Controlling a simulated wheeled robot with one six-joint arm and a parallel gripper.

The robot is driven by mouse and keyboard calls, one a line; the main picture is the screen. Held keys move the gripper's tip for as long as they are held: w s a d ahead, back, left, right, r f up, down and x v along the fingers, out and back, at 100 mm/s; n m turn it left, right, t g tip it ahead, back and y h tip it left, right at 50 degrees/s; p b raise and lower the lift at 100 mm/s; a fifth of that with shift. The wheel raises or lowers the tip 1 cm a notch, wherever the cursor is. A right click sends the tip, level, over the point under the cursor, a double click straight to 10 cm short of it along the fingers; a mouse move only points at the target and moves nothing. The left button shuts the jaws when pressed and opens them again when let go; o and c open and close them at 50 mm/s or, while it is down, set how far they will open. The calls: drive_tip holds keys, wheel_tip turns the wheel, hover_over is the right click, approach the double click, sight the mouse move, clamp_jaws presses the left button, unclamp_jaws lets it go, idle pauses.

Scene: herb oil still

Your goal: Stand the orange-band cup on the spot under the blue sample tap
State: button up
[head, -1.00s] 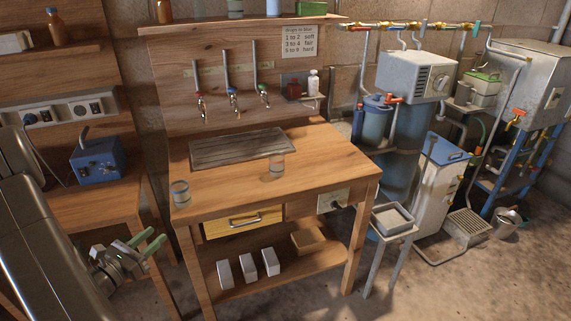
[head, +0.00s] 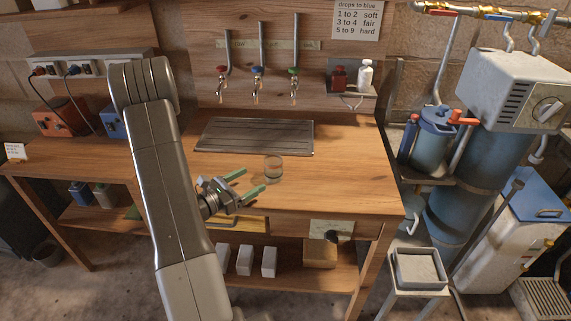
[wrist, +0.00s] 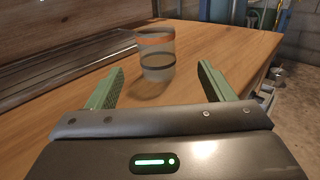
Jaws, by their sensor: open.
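The orange-band cup (head: 273,169) is clear glass and stands upright on the wooden bench, in front of the drip tray's right end. The wrist view shows the same cup (wrist: 157,60) with an orange band near its rim and a dark band lower down. My gripper (head: 253,179) is open and empty, left of and nearer than the cup. In the wrist view the cup stands beyond and between the green fingers, apart from them. The blue sample tap (head: 258,83) hangs on the back board between a red and a green tap, above the slatted drip tray (head: 218,147).
The red tap (head: 222,82) and green tap (head: 294,82) flank the blue one. A small shelf (head: 352,91) with two bottles is at right. The bench right of the cup is clear. A stool with a tray (head: 417,268) stands front right.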

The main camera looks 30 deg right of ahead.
sight(279, 161)
drive_tip(key=p+x, duration=0.1)
drive_tip(key=x, duration=0.5)
drive_tip(key=shift+d+r, duration=0.1)
drive_tip(key=shift+d, duration=0.3)
drive_tip(key=x, duration=0.1)
drive_tip(key=p+x, duration=0.2)
drive_tip(key=x, duration=0.1)
drive_tip(key=shift+w+r, duration=0.25)
drive_tip(key=shift+r, duration=0.15)
drive_tip(key=shift+w+d+f, duration=0.1)
drive_tip(key=shift+w+d, duration=0.05)
drive_tip(key=shift+d, duration=0.35)
drive_tip(key=c, duration=1.1)
drive_tip(key=shift+c, duration=0.2)
